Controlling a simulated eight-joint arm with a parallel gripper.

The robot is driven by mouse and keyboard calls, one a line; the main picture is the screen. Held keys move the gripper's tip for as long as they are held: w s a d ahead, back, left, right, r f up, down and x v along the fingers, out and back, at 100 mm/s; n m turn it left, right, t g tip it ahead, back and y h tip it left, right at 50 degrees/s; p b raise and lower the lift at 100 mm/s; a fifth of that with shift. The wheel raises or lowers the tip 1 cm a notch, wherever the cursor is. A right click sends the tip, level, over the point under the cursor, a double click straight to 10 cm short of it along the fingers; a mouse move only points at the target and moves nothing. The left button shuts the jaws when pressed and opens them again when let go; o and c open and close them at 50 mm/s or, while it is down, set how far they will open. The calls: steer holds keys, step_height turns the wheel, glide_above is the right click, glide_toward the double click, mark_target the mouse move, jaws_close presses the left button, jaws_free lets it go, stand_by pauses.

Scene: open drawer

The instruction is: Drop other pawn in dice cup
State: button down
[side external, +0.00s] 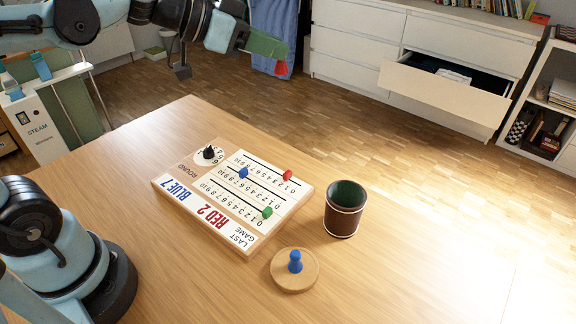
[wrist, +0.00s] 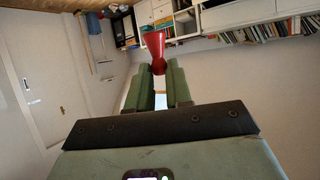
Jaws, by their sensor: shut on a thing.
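My gripper (wrist: 159,80) is shut on a red pawn (wrist: 155,45). In the side external view the red pawn (side external: 281,68) shows at the gripper's tip, high up and far behind the table's back edge in the picture. The brown dice cup (side external: 343,212) with a green inside stands upright on the table, right of the score board. A blue pawn (side external: 295,261) stands on a round wooden coaster (side external: 284,281) in front of the cup. My gripper is well apart from the cup. I cannot see the bottom of the cup's inside.
The score board (side external: 236,200) lies mid-table with blue, red and green pegs and a black-knobbed dial (side external: 209,154). A white dresser (side external: 437,82) with an open drawer stands behind. The table's (side external: 430,265) right side is clear.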

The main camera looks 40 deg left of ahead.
steer(key=s+d+f+m+g+h, duration=0.1)
steer(key=d+f+m+g+h, duration=0.25)
steer(key=d, duration=0.55)
steer(key=d+f+m+g+h, duration=0.2)
steer(key=d+f+m, duration=0.15)
steer(key=d, duration=0.55)
steer(key=shift+s+f, duration=0.2)
steer(key=shift+f, duration=2.7)
steer(key=c, duration=1)
jaws_free()
steer(key=shift+o, duration=0.2)
steer(key=shift+a, duration=0.1)
steer(key=v, duration=1.2)
steer(key=shift+s, duration=0.1)
